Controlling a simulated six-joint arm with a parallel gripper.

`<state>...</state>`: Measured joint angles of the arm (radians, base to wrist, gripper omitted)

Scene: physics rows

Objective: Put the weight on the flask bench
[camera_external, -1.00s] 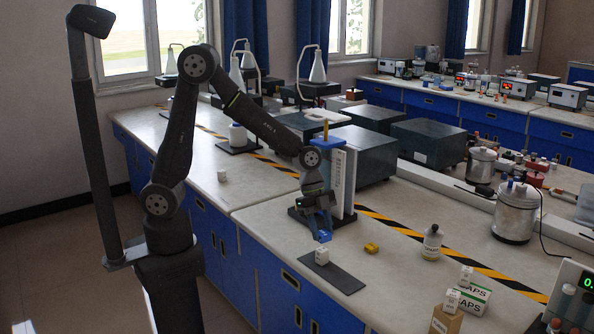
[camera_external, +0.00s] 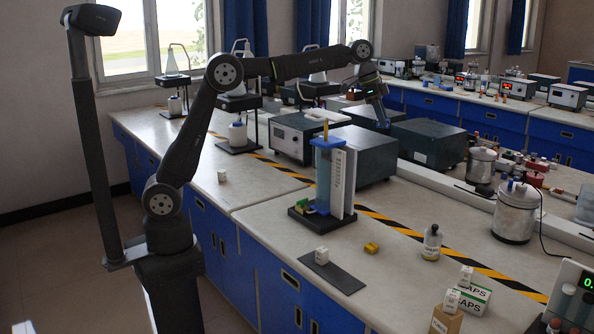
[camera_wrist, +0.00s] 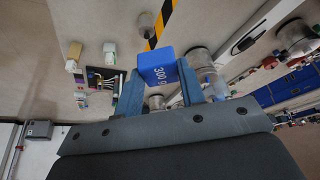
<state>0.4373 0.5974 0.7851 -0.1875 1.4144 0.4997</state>
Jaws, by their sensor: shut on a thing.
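A blue block marked 300 g, the weight (camera_wrist: 158,66), is held between my fingers in the wrist view. My gripper (camera_external: 383,122) is raised at the end of the outstretched arm, in front of the dark grey boxes at the back in the external view. The weight cannot be made out clearly there. Flasks on stands (camera_external: 237,80) stand on the left bench top (camera_external: 190,170), left of my gripper. No label shows which surface is the flask bench.
A blue-and-white upright device (camera_external: 325,175) stands on the near bench. The left bench has free room.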

